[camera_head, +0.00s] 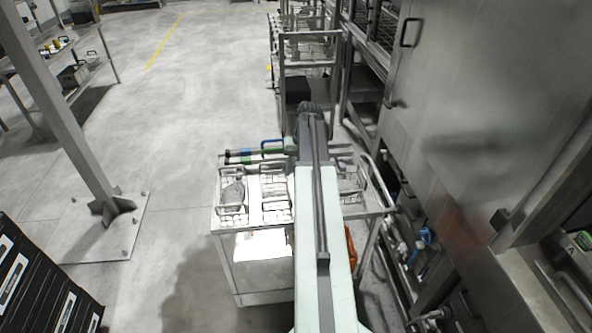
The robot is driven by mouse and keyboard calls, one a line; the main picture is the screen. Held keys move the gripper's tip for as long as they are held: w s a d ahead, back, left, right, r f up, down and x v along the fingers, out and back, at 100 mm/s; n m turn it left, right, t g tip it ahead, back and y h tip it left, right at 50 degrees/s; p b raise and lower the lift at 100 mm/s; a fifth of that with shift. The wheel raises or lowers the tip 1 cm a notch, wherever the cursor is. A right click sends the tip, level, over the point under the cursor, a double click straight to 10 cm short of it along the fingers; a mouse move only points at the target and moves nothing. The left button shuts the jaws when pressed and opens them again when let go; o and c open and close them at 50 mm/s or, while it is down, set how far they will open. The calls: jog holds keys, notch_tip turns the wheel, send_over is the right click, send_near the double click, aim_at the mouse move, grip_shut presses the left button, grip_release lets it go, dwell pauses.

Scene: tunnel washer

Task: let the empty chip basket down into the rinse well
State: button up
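My pale green arm reaches forward over a metal cart (224,224). The fingers of my gripper cannot be made out; the dark far end of the arm hides what is below it. Several wire-handled baskets sit on the cart top. The left basket (232,208) holds a grey object. The middle basket (275,212) shows pale cells inside. The right basket (350,182) is partly hidden by my arm. I cannot tell which one is the empty chip basket. No rinse well can be identified in this view.
Slim rods with coloured bands (243,153) lie along the cart's back edge. A large steel machine (480,90) stands on the right, with a shelf of bottles beneath. A steel post (65,115) and black crates (40,285) are on the left. The floor between is clear.

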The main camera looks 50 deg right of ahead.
jog(key=shift+b+x, duration=4.95)
jog(key=shift+x, duration=0.1)
grip_shut()
jog(key=shift+r, duration=0.1)
jog(key=shift+w+a+p+v, duration=0.15)
jog(key=shift+p+v, duration=0.8)
jog(key=shift+p, duration=0.05)
jog(key=shift+w+a+p+v, duration=0.1)
jog(key=shift+a+p+v, duration=0.05)
jog(key=shift+p+v, duration=0.85)
jog(key=shift+w+a+p+v, duration=0.15)
jog(key=shift+p+v, duration=0.75)
jog(key=shift+p, duration=0.15)
jog(key=shift+r, duration=0.15)
